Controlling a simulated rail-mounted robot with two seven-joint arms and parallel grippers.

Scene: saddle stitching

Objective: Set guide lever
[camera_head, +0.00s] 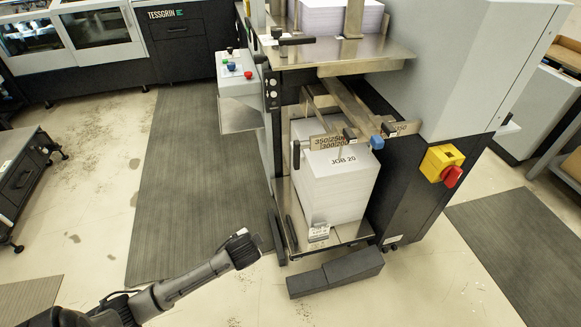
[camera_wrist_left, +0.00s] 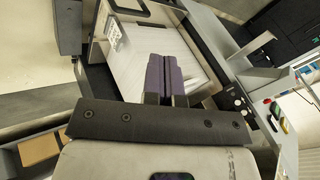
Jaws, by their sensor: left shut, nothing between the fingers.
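A paper stack (camera_head: 338,185) labelled "JOB 20" stands in the open bay of the machine. Above it are scale plates (camera_head: 328,143) with printed numbers, a blue knob (camera_head: 377,142) and a small black upright handle (camera_head: 296,154). I cannot tell for sure which of these is the guide lever. My left gripper (camera_head: 246,246) is low, left of the bay and apart from the stack. In the left wrist view its purple-grey fingers (camera_wrist_left: 165,62) are together and empty, in front of a pale surface that looks like the stack. My right gripper is not in view.
A dark angled block (camera_head: 335,273) lies on the floor before the bay. A control box with buttons (camera_head: 238,82) hangs left of the bay. A yellow and red switch (camera_head: 441,164) sits on the right side. A dark floor mat (camera_head: 185,170) lies clear at left.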

